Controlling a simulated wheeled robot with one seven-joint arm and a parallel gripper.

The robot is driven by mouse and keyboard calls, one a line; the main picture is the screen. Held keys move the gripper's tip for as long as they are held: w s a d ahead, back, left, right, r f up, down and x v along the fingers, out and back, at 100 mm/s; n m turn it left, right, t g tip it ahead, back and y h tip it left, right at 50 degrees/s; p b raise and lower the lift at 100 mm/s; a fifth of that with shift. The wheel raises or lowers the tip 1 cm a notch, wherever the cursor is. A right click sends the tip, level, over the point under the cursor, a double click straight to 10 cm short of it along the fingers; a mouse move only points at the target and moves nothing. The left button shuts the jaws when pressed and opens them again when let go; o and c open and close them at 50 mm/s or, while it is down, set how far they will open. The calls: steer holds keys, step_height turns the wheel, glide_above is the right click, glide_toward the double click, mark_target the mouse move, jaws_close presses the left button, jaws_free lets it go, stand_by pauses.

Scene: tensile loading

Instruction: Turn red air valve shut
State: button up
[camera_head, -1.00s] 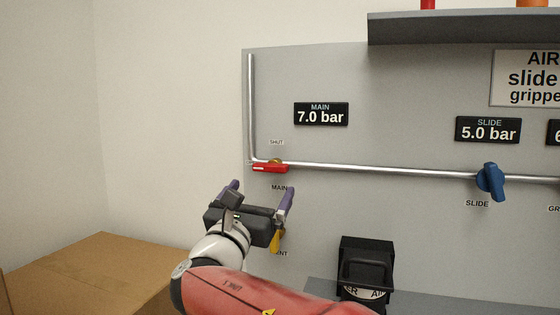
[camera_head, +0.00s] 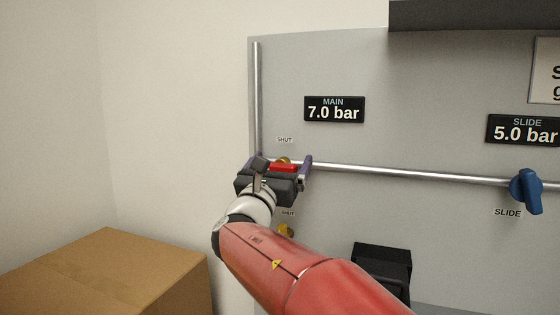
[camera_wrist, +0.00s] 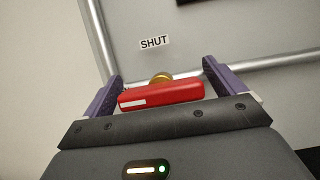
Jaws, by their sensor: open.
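The red air valve handle (camera_head: 284,167) sits on the brass body of the main pipe, below a SHUT label (camera_head: 285,140). In the wrist view the red handle (camera_wrist: 161,95) lies nearly crosswise between my two purple fingers, with a brass knob (camera_wrist: 161,78) behind it. My gripper (camera_head: 281,160) is open, one finger on each side of the handle. The handle's ends look close to the fingers; I cannot tell whether they touch. In the head view my gripper hides the lower part of the valve. The MAIN display (camera_head: 334,109) reads 7.0 bar.
A blue slide valve (camera_head: 526,191) is on the same pipe (camera_head: 410,176) to the right. A yellow valve (camera_head: 286,231) is below my gripper.

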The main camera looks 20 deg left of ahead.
steer(key=shift+c, duration=0.3)
steer(key=c, duration=0.9)
steer(key=shift+f+m+h+b, duration=0.1)
steer(key=shift+m+h+b, duration=0.2)
steer(key=shift+m+h, duration=0.15)
steer(key=m+h+b, duration=0.1)
steer(key=m, duration=0.1)
steer(key=m+g+h+b, duration=0.1)
steer(key=m, duration=0.2)
steer(key=shift+d+f+h, duration=0.1)
steer(key=shift+h, duration=0.15)
steer(key=m+h, duration=0.1)
steer(key=m, duration=0.2)
steer(key=m+g+h+b, duration=0.1)
steer(key=m, duration=0.2)
steer(key=shift+d+m+g, duration=0.1)
steer(key=shift+m+g, duration=0.2)
steer(key=shift+m, duration=0.05)
steer(key=m+g+h, duration=0.1)
steer(key=m+g, duration=0.1)
steer(key=m, duration=0.3)
steer(key=m+g, duration=0.1)
steer(key=m, duration=0.1)
steer(key=m+p, duration=0.1)
steer(key=m, duration=0.1)
steer(key=shift+d+f+g, duration=0.1)
steer(key=shift+f+g, duration=0.1)
steer(key=shift+g, duration=0.2)
steer(key=shift+m, duration=0.4)
